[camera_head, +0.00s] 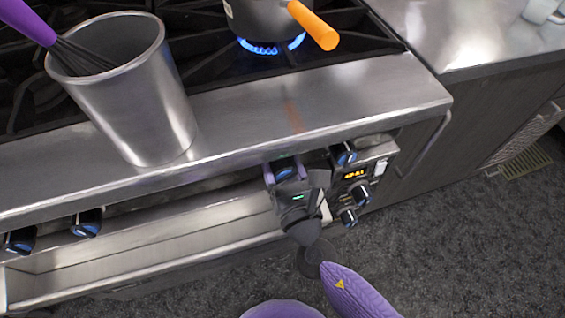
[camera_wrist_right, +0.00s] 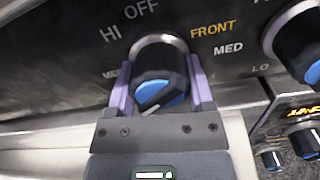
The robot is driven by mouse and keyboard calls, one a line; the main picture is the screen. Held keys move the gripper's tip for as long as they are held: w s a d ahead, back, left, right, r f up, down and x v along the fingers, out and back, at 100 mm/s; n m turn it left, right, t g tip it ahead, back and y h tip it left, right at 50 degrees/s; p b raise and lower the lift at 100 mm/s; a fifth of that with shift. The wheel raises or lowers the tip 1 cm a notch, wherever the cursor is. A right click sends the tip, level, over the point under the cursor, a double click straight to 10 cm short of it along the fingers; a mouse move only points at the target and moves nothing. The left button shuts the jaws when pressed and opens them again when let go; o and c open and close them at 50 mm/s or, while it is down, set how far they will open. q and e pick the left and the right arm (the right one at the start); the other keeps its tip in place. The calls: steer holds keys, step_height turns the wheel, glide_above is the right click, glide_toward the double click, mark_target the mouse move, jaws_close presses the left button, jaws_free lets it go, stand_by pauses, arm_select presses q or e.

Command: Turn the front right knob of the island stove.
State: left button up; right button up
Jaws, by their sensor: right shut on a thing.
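The front right knob (camera_head: 284,173) is a black knob with a blue face on the stove's front panel. In the right wrist view the knob (camera_wrist_right: 160,92) sits beside a gold FRONT label, with OFF, HI and MED marked around it. A white line shows low on its blue face. My right gripper (camera_head: 285,168) is shut on this knob, with one purple finger on each side. The fingers also show in the right wrist view (camera_wrist_right: 160,82). My left gripper is not in view. The stove's burner (camera_head: 265,47) has a blue flame under a pot.
A metal container (camera_head: 135,100) with a purple-handled whisk (camera_head: 75,55) stands near the stove's front edge. The pot's orange handle (camera_head: 313,25) points forward. Another knob (camera_head: 346,156) and a small display panel (camera_head: 354,175) are close to the right.

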steer(key=n+p, duration=0.1)
steer(key=n, duration=0.1)
steer(key=shift+n, duration=0.4)
steer(key=n+p, duration=0.1)
steer(key=n, duration=0.2)
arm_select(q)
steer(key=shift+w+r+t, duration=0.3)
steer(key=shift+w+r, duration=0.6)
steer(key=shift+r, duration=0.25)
arm_select(e)
steer(key=shift+n, duration=0.3)
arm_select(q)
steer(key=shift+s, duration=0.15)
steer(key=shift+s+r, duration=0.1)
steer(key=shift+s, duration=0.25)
